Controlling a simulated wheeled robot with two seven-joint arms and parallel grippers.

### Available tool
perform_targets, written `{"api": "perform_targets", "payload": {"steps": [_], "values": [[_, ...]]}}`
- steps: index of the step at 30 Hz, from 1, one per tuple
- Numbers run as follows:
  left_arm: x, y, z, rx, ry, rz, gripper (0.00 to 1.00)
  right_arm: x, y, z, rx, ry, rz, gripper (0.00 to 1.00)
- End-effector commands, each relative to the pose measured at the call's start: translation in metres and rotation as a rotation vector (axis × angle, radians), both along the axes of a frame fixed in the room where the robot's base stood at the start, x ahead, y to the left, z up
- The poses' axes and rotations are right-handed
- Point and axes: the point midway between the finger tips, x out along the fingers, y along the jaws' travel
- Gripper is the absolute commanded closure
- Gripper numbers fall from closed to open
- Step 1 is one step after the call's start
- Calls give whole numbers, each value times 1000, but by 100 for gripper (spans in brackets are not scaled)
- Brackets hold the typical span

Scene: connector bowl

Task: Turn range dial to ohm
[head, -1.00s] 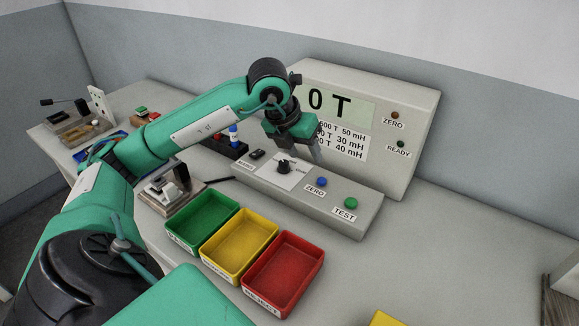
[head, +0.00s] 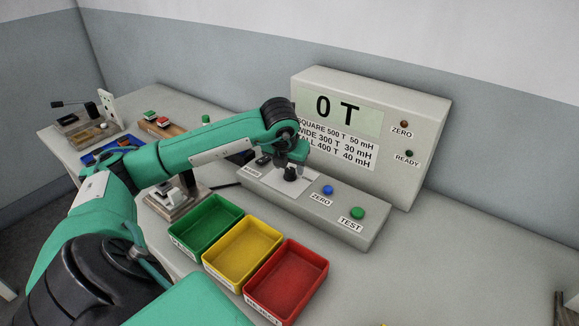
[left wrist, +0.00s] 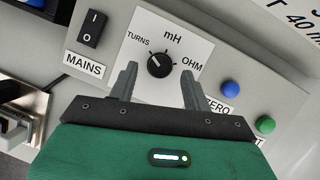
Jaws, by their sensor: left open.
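The range dial (left wrist: 160,64) is a black round knob on a white plate (left wrist: 190,45) marked TURNS, mH and OHM. Its pale pointer mark seems to face the TURNS label at upper left. My left gripper (left wrist: 157,84) is open, its two fingers apart on either side of the dial in the picture, with nothing held. In the head view the left gripper (head: 291,167) is right over the dial, and the dial is partly covered there. I cannot tell whether a finger touches it. My right gripper is not in view.
A MAINS rocker switch (left wrist: 91,28) is left of the plate; blue ZERO (left wrist: 230,90) and green TEST (left wrist: 265,124) buttons are right of it. The display box (head: 420,130) reading 0 T stands behind. Green (head: 207,224), yellow (head: 243,251) and red (head: 287,282) trays lie in front.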

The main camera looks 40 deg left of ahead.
Motion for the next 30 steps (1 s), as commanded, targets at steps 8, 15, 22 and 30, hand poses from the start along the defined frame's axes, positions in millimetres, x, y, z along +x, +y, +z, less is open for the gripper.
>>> {"api": "perform_targets", "payload": {"steps": [8, 15, 22, 30], "values": [[6, 3, -17, -1, -1, 0, 51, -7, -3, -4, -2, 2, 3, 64], [6, 3, -17, -1, -1, 0, 53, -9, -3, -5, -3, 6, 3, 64], [6, 3, -17, -1, -1, 0, 95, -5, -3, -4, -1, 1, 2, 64], [6, 3, -17, 0, -1, -18, 95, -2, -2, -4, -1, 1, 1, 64]]}}
